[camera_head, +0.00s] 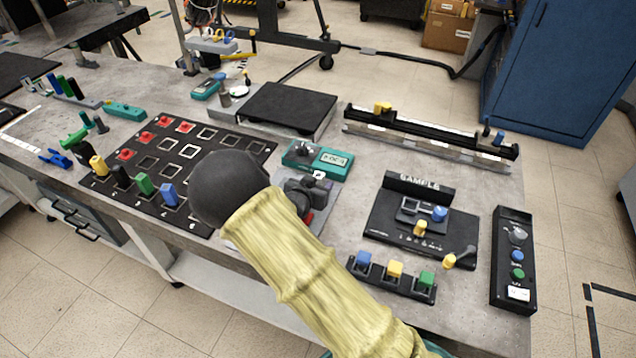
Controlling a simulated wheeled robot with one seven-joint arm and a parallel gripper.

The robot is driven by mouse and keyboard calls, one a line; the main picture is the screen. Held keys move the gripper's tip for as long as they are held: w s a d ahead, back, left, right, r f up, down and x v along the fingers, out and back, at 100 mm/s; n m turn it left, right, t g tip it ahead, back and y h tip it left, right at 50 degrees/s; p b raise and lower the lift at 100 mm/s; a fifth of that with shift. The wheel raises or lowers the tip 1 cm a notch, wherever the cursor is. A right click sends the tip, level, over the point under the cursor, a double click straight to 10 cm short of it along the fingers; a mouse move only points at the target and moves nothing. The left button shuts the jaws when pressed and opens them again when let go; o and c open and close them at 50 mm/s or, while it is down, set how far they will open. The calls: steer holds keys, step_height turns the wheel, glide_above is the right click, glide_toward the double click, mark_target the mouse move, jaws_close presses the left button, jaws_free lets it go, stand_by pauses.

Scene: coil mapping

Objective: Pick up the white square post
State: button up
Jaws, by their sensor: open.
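I cannot make out a white square post; the dark rounded end of my arm and its yellow sleeve cover the area right of the blue post. A black board (127,203) with outlined squares lies on the left of the table. Along its front edge stand a yellow post (98,165), a black post (120,178), a green post (144,184) and a blue post (168,194). Red pieces (165,122) sit on some squares further back. I cannot make out my gripper's fingertips.
A dark grey device (308,192) and a teal meter (334,162) stand right of my arm. A black sample fixture (380,222), a switch box (513,280) and a long rail (430,128) fill the right side. A black plate (290,108) lies at the back.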

mark_target(318, 175)
steer(key=shift+x, duration=0.8)
steer(key=shift+s+a+r, duration=0.1)
steer(key=shift+s+a, duration=0.05)
steer(key=c, duration=1.1)
step_height(318, 175, up, 10)
steer(key=shift+p, duration=0.35)
